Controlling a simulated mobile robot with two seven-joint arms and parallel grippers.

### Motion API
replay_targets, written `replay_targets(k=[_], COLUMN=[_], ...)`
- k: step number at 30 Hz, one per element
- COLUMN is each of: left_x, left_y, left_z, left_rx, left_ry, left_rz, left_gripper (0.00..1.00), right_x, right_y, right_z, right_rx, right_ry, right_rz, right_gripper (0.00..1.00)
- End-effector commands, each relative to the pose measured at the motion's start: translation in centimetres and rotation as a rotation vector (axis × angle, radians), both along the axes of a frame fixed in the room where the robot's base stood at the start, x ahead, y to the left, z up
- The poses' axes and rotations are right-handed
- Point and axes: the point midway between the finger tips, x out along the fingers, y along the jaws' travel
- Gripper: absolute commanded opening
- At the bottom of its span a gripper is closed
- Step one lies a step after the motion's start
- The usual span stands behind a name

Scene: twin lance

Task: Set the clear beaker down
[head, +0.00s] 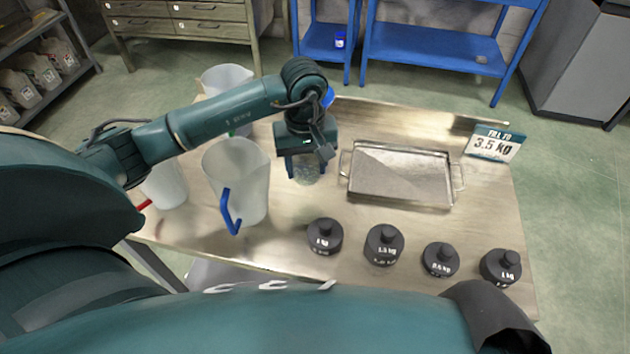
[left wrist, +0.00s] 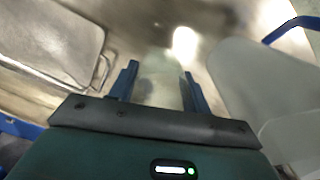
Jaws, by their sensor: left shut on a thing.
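The clear beaker (head: 307,174) is a small transparent vessel near the middle of the table (head: 290,205), just left of the metal tray. My left gripper (head: 304,163) is shut on it from above, with one blue finger on each side. In the left wrist view the left gripper (left wrist: 157,85) shows its two fingers apart, with the faint clear beaker (left wrist: 160,88) between them. The beaker looks roughly upright. I cannot tell whether its base touches the table. My right gripper is not in view.
A metal tray (head: 400,175) lies right of the beaker. A large pitcher with a blue handle (head: 237,178) stands close on the left, with other pitchers around it. Several black weights (head: 384,245) line the front. A sign (head: 494,145) reads "FILL TO 3.5 kg".

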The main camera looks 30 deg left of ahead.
Motion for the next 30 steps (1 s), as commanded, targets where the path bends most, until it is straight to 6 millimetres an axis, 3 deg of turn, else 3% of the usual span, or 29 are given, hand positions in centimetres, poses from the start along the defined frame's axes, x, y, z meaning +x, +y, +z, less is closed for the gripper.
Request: replay_targets(k=[3, 16, 28, 29, 30], left_x=[-0.1, 0.0, 0.1, 0.0, 0.0], left_y=[-0.1, -0.1, 0.0, 0.0, 0.0], left_z=[-2.0, -6.6, -7.4, -7.2, -7.1], left_rx=[-0.002, -0.002, 0.000, -0.001, -0.001], left_ry=[0.002, 0.001, -0.003, -0.002, -0.002], left_rz=[0.000, 0.000, -0.002, -0.001, -0.001], left_gripper=[0.23, 0.23, 0.23, 0.51, 0.54], right_x=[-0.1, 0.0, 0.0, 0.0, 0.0], right_y=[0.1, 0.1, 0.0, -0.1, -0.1], right_z=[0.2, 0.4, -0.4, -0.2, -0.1], right_rx=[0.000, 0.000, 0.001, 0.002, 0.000], right_ry=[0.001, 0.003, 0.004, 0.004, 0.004], right_rz=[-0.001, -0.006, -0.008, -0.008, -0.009], right_gripper=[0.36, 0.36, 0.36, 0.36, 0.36])
